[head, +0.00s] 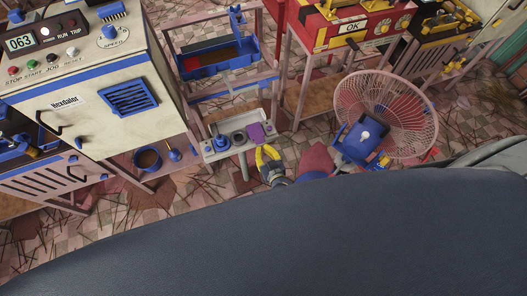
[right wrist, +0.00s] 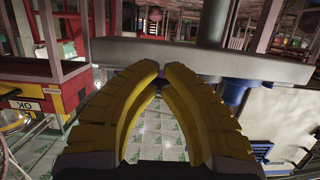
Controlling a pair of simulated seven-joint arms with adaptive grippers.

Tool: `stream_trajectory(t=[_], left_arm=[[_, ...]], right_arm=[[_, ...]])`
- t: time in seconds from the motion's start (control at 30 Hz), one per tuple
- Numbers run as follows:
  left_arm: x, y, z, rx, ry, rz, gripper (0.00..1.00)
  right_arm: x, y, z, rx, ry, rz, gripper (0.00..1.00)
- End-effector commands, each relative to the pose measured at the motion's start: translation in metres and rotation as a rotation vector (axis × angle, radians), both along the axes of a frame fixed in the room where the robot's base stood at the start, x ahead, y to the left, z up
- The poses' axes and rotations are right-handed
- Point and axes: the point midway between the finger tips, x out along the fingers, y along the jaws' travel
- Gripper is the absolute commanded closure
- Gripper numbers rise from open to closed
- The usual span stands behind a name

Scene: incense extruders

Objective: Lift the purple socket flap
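The purple socket flap (head: 256,134) is on the right part of a small grey panel (head: 238,143) that also carries a blue round part (head: 221,142) and a dark ring (head: 239,137). My right gripper (head: 265,150) has yellow fingers and is just below the flap in the head view. In the right wrist view the fingertips (right wrist: 161,70) lean close together with a narrow gap and nothing clearly held between them. A grey slab, probably the panel, spans the view behind the tips. Contact with the flap cannot be told. My left gripper is not in view.
A cream machine (head: 97,70) with blue trim stands left of the panel. A blue tray (head: 217,57) is on a stand behind it. A red machine (head: 350,20) stands at the back right. A pink caged fan (head: 400,112) is close to the right of my right arm.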

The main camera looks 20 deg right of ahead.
Motion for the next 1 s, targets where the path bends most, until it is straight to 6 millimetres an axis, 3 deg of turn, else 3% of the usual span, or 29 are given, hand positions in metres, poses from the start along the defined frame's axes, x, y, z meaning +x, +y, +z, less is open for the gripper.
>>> stream_trajectory(t=[0.47,1.0], left_arm=[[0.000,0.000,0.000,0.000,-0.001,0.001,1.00],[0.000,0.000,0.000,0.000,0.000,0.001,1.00]], right_arm=[[0.005,0.000,0.001,0.000,-0.001,0.000,1.00],[0.032,0.002,0.009,0.000,-0.009,-0.001,1.00]])
